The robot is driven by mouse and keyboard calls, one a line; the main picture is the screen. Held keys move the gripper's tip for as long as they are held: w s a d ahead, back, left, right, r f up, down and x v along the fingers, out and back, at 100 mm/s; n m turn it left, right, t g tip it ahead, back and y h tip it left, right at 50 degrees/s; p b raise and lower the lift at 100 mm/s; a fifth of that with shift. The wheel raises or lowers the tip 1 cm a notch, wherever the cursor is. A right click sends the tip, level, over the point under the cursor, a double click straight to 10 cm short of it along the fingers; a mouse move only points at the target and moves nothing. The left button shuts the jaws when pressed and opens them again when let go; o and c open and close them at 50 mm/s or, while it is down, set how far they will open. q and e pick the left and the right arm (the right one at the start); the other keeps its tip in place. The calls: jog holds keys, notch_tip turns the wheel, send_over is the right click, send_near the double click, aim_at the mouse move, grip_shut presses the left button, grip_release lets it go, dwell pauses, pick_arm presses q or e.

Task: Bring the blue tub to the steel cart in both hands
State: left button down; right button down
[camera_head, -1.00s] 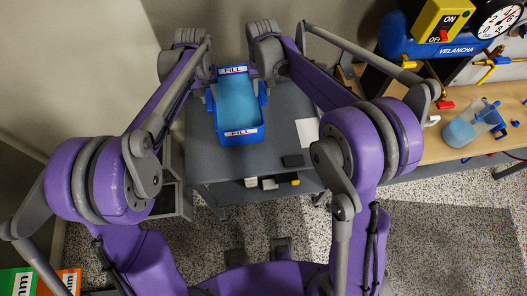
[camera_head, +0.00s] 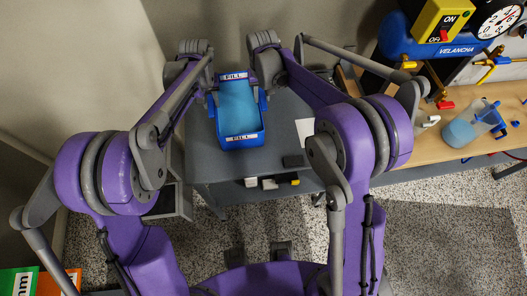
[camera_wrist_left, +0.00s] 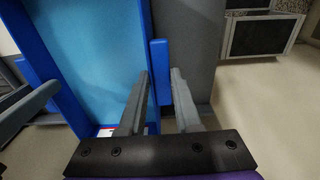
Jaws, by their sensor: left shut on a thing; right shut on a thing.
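The blue tub (camera_head: 238,143) has white FILL labels on its near and far rims and light blue contents. It appears over the grey steel cart (camera_head: 275,165); I cannot tell whether it touches the top. My left gripper (camera_head: 210,99) is shut on the tub's left side handle, and my right gripper (camera_head: 263,97) is at its right side, shut on it. The left wrist view shows the blue handle (camera_wrist_left: 160,75) between the fingers of my left gripper (camera_wrist_left: 158,90). My arms hide parts of the tub's sides.

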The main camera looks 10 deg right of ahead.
pick_arm(q)
jog(key=c, duration=0.5)
grip_release()
pick_arm(e)
jog(key=c, duration=0.5)
grip_release()
pick_arm(q)
jog(key=shift+s+r, duration=0.2)
jog(key=shift+r, duration=2.05)
jog(key=shift+s+r, duration=0.15)
jog(key=shift+r, duration=2.05)
pick_arm(e)
jog(key=shift+s+r, duration=0.2)
jog(key=shift+r, duration=2.05)
jog(key=shift+s+r, duration=0.15)
jog(key=shift+r, duration=2.05)
